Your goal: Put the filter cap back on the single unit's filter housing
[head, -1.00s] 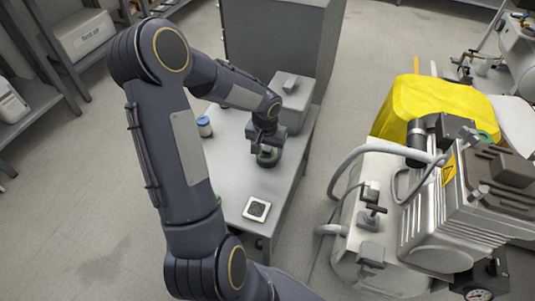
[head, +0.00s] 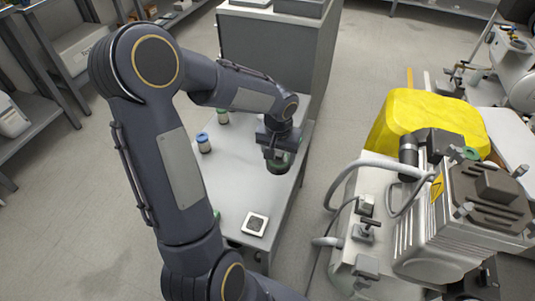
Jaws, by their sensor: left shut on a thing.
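My left gripper (head: 277,150) points down over the grey bench and is shut on a dark round cap with a green band (head: 278,164), which I take for the filter cap. The gripper covers its upper part; I cannot tell whether it touches the bench top. The single compressor unit (head: 440,220) stands at the right, apart from the gripper. A green ring (head: 471,153) shows at its top, beside a dark cylinder (head: 408,152); it may be the filter housing, but it is too small to be sure. My right gripper is not in view.
On the bench (head: 232,190) stand a blue-lidded jar (head: 203,144) and a small square pad (head: 255,224). A grey cabinet (head: 265,55) stands behind. Pale hoses (head: 345,180) loop at the unit's left. A yellow cover (head: 428,118) stands behind the unit. Floor separates bench and unit.

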